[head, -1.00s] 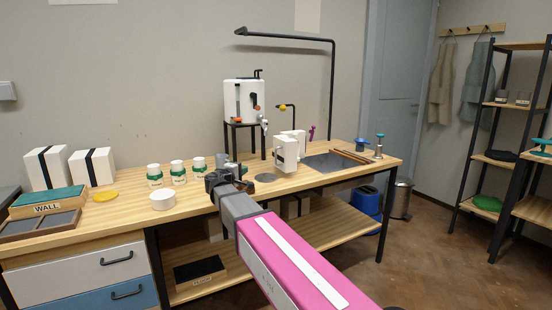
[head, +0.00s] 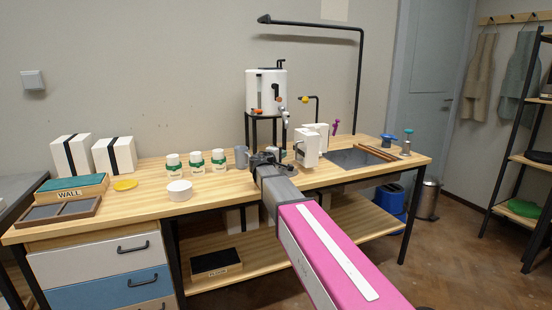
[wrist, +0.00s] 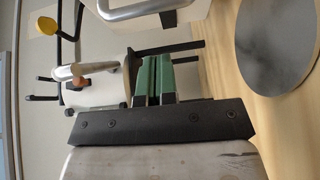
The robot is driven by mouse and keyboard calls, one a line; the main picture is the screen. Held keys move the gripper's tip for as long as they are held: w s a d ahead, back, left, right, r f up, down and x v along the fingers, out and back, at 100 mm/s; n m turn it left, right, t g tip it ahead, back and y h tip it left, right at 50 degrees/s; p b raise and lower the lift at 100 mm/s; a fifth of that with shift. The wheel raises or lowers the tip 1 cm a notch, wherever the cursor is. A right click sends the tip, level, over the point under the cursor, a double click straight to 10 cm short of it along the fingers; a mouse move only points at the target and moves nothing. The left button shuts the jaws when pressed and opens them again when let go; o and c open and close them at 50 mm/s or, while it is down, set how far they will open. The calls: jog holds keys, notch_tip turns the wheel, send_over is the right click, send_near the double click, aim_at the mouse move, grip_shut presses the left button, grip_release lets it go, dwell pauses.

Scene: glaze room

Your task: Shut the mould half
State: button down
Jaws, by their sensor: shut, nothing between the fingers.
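The white mould stands on the bench right of centre in the head view. Its near half (head: 307,149) is a white block with a handle on its left side. A second white block (head: 322,129) stands just behind it, apparently apart from it. My gripper (head: 264,157) is left of the near half, over the bench, empty and apart from it. In the wrist view my gripper (wrist: 156,76) has its green pads together. A metal handle (wrist: 145,9) on a white surface (wrist: 193,14) shows at the top edge there; most of that block is out of frame.
A dark round disc (wrist: 276,42) lies on the bench beside my gripper. A grey mug (head: 241,157) and green-labelled jars (head: 196,161) stand to the left. A white tank (head: 266,92) on a black stand is behind. A dark slab (head: 350,159) lies to the right.

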aim_at(296, 153)
jog(key=shift+w+d, duration=0.1)
jog(key=shift+d, duration=1.85)
jog(key=shift+d, duration=0.1)
jog(key=shift+s+d+n+t+y, duration=0.3)
jog(key=shift+s+d, duration=0.05)
jog(key=shift+d, duration=0.1)
jog(key=shift+s+d+t+y, duration=0.15)
jog(key=shift+d+t+y, duration=0.15)
jog(key=shift+y, duration=0.1)
